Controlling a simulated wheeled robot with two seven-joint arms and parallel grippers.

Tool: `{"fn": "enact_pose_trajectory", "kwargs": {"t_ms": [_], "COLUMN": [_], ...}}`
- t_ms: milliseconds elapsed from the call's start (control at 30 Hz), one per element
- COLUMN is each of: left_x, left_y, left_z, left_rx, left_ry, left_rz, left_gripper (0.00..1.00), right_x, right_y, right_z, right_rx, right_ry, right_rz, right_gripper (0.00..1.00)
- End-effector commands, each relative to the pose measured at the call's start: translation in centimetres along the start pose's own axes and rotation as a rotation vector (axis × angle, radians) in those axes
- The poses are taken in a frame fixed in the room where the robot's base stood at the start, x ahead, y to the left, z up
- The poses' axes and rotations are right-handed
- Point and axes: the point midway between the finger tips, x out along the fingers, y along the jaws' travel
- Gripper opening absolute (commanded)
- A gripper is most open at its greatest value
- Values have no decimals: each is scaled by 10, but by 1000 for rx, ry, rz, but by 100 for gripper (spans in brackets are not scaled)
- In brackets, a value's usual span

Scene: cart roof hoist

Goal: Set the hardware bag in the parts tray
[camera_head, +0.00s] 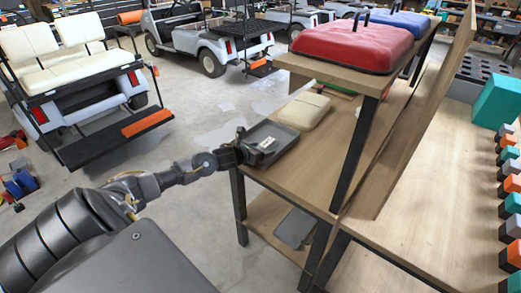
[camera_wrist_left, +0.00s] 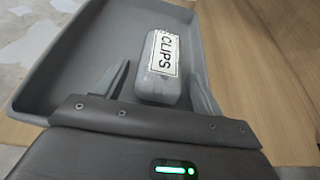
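The hardware bag is a small grey pouch with a white label reading CLIPS (camera_wrist_left: 165,65); it lies inside the dark grey parts tray (camera_wrist_left: 40,75). In the head view the tray (camera_head: 287,134) sits on the wooden bench near its left edge, and the bag (camera_head: 266,144) shows at its near side. My left gripper (camera_head: 246,150) is at the tray's near-left edge. In the left wrist view its two fingers (camera_wrist_left: 160,80) stand apart on either side of the bag, with a gap at the left finger; contact at the right finger is unclear. My right gripper is not in view.
A cream cushion (camera_head: 304,111) lies just behind the tray. A raised shelf with a red seat (camera_head: 350,46) stands beyond, on dark posts (camera_head: 354,150). A tall wooden panel (camera_head: 420,120) rises to the right. Golf carts stand on the floor at the left and back.

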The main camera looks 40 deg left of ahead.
Motion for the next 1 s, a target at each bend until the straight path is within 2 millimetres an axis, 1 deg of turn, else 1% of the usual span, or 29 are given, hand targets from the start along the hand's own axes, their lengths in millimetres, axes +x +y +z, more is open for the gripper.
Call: {"fn": "enact_pose_trajectory", "kwargs": {"t_ms": [333, 367, 433, 567, 700, 800, 900, 1000], "left_x": [-1, -2, -8, -32, -64, -83, -98, -108], "left_y": [0, 0, 1, 0, 0, 1, 0, 1], "left_z": [3, 4, 1, 0, -1, -1, 0, 0], "left_rx": [0, -1, 2, 5, 6, 5, 3, 1], "left_ry": [0, 0, 1, 3, 5, 4, 4, 3], "left_rz": [0, 0, 0, -2, -3, 0, -1, 0], "left_gripper": [72, 72, 72, 72, 72, 72, 72, 72], "right_x": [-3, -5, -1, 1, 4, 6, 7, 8], "right_y": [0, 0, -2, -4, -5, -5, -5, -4], "right_z": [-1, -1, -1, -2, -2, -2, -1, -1], "right_rx": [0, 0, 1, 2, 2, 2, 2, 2], "right_ry": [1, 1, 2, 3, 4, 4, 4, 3], "right_rz": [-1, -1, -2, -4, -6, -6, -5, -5], "right_gripper": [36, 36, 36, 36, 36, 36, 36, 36]}}
